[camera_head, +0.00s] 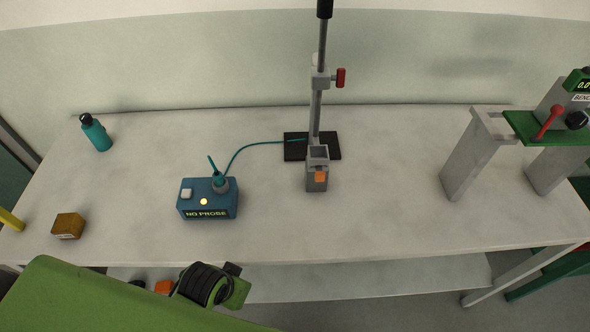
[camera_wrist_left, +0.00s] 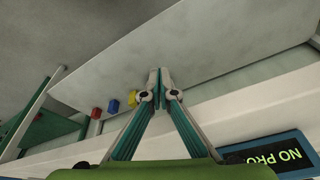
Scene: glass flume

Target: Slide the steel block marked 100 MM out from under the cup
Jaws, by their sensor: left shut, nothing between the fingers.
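A grey square piece with an open top (camera_head: 318,153) stands at the front edge of a black stand base. Below it is a grey block-like body (camera_head: 313,184) with an orange patch on its front. I cannot tell which part is the cup and which the steel block, and no 100 MM mark is readable. My left arm comes in at the lower left of the head view, below the bench's front edge; its fingertips do not show there. In the left wrist view my left gripper (camera_wrist_left: 159,76) is shut and empty, its fingertips together. My right gripper is not in view.
A blue NO PROBE box (camera_head: 207,199) with a teal cable stands left of the black base (camera_head: 295,147) and its upright column. A brown block (camera_head: 68,226) and teal bottle (camera_head: 96,133) are further left. A grey-and-green frame (camera_head: 468,160) stands right. The bench between is clear.

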